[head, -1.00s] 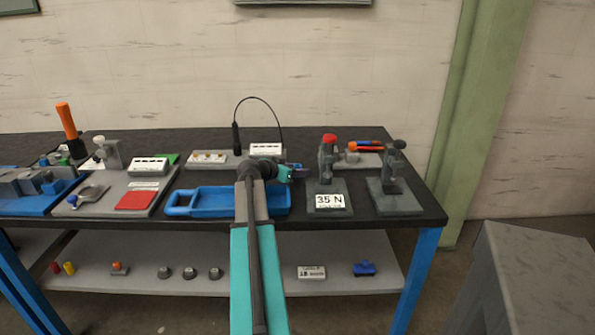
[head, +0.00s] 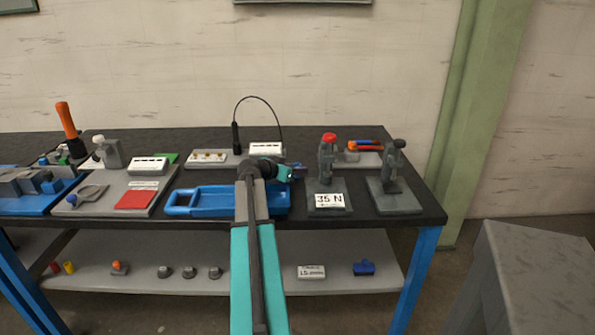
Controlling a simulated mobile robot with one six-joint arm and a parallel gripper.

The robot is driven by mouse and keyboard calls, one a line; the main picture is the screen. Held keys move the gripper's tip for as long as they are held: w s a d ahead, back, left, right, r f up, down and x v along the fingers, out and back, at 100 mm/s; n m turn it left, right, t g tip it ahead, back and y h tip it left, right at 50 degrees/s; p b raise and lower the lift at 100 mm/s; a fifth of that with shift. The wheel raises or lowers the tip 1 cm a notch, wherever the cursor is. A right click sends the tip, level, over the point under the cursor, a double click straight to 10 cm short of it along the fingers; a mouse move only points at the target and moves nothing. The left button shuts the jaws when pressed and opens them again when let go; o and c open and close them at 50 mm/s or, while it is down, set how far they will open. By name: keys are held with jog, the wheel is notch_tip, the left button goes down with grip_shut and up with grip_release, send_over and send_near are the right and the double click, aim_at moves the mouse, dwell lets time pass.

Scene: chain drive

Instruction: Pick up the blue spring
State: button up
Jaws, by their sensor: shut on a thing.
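My gripper (head: 298,171) is at the end of my teal arm, over the table just left of the grey stand with the red knob. It is shut on a small dark blue thing, seemingly the blue spring (head: 302,170). The thing is mostly hidden by the jaws and too small to make out well. I cannot tell how high above the table it is.
The grey stand with the red knob (head: 328,170) and 35 N label is close right of my gripper. Another grey stand (head: 394,190) is farther right. Behind is a plate (head: 372,159) with orange and blue pieces. A blue tray (head: 215,203) lies under my arm.

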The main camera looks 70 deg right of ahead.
aim_at(297, 164)
jog(key=shift+r, duration=0.15)
jog(key=shift+r, duration=1.5)
jog(key=s+a, duration=0.2)
jog(key=a, duration=0.2)
jog(key=s+a+r+b, duration=0.1)
jog(key=s+a, duration=0.1)
jog(key=a, duration=0.3)
jog(key=s+a+b, duration=0.1)
jog(key=s+a, duration=0.2)
jog(key=a, duration=0.2)
jog(key=shift+a+r, duration=0.1)
jog(key=shift+r, duration=0.25)
